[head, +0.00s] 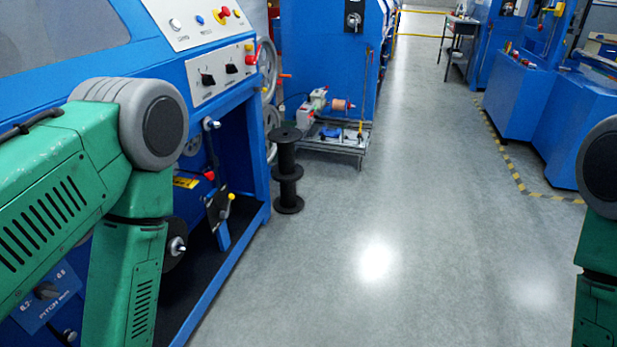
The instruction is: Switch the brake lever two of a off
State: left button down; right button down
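The blue machine (262,190) fills the left side of the head view. Low on it, in its open lower bay, is a dark lever plate (217,209) with a yellow knob (231,196) at its right. A small red knob (209,175) sits just above it. I cannot tell which of these, if any, is brake lever two of a, or its setting. My green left arm covers much of the machine's front. Part of my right arm shows at the right edge. Neither gripper is in view.
Blue machines (525,105) stand at the right behind yellow-black floor tape (508,153). The grey floor (400,220) between is clear.

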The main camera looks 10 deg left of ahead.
aim_at(225, 215)
jog(key=i+l, duration=0.15)
jog(key=i, duration=0.3)
jog(key=i+l, duration=0.1)
jog(key=i, duration=0.3)
jog(key=i+l, duration=0.15)
jog(key=i, duration=0.3)
jog(key=i+l, duration=0.15)
jog(key=i, duration=0.3)
jog(key=i+l+u, duration=0.15)
jog(key=i+u, duration=0.3)
jog(key=i+l+u, duration=0.6)
jog(key=u, duration=0.25)
jog(key=i+l+u, duration=0.2)
jog(key=l+u, duration=0.25)
jog(key=l, duration=0.15)
